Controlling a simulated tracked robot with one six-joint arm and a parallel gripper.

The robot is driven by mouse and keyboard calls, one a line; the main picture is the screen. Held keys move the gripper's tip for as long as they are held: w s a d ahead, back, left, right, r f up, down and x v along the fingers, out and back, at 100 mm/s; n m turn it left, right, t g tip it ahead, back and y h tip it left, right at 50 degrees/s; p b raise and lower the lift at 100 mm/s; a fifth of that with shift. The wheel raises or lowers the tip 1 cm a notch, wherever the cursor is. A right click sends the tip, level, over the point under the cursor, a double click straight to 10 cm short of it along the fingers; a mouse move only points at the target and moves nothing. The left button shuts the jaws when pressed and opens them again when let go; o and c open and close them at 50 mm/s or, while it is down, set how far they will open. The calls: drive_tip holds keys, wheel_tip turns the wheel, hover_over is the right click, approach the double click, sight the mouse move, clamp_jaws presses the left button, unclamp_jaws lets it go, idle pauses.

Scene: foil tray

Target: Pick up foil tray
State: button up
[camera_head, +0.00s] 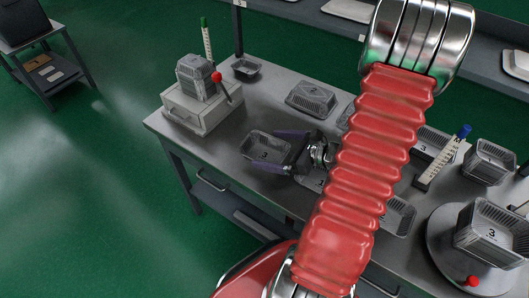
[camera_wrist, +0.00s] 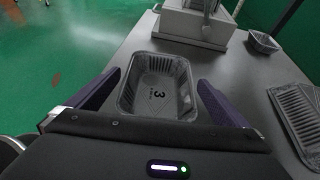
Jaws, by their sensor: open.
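A grey foil tray (camera_head: 262,146) marked 3 lies open side up on the metal table, near its front edge. In the wrist view the tray (camera_wrist: 158,88) sits between the two dark purple fingers of my gripper (camera_wrist: 159,80). The gripper (camera_head: 268,151) is open, with one finger along each side of the tray. The near end of the tray is partly hidden by the gripper body in the wrist view.
A pale box (camera_head: 200,108) with stacked trays and a red knob stands at the back left. A small tray (camera_head: 246,68) and an upturned tray (camera_head: 312,98) lie behind. Stacked trays (camera_head: 490,232) stand at right on a round plate. My red arm hides the table's middle.

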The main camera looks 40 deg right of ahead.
sight(264, 156)
drive_tip(key=shift+x, duration=1.65)
drive_tip(key=c, duration=0.8)
